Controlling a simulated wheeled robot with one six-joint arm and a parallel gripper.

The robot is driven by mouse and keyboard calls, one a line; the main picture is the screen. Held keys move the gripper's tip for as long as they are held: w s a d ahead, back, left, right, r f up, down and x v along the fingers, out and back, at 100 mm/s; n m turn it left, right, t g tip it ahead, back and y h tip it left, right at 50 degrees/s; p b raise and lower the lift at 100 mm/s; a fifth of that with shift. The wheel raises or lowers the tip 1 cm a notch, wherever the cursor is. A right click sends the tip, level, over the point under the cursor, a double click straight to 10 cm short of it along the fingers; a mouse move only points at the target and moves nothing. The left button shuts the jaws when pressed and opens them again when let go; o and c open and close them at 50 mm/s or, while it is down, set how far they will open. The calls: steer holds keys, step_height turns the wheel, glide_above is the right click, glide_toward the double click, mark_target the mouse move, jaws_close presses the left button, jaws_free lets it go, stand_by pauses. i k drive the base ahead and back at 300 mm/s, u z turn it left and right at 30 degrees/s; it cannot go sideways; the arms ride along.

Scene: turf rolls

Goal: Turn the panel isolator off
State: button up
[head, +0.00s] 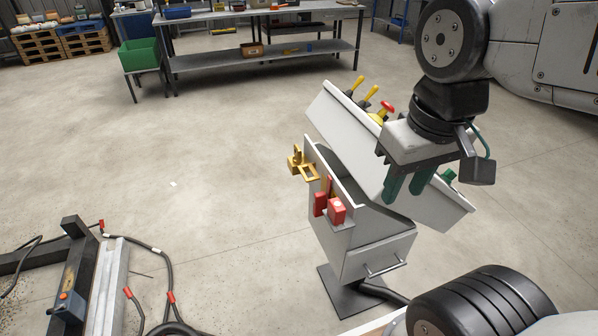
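The panel (335,115) is the pale sloped top of a grey pedestal console, right of the picture's middle. Two yellow-tipped levers (363,92) and a red mushroom-shaped knob on a yellow base (387,108) stand along its upper part. Whether the fingertips touch the panel is unclear.
A holder on the pedestal's left side carries red blocks (337,211) and a brass-coloured bracket (302,166). A drawer handle (384,268) projects below. A workbench (260,62) and green bin (139,54) stand behind. Cables and a metal frame (100,285) lie front left. Floor left of the console is clear.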

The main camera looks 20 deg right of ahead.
mark_target(320, 199)
steer(key=i, duration=0.5)
steer(key=k, duration=1)
steer(key=u, duration=1.6)
steer(key=i, duration=0.95)
steer(key=z, duration=2.2)
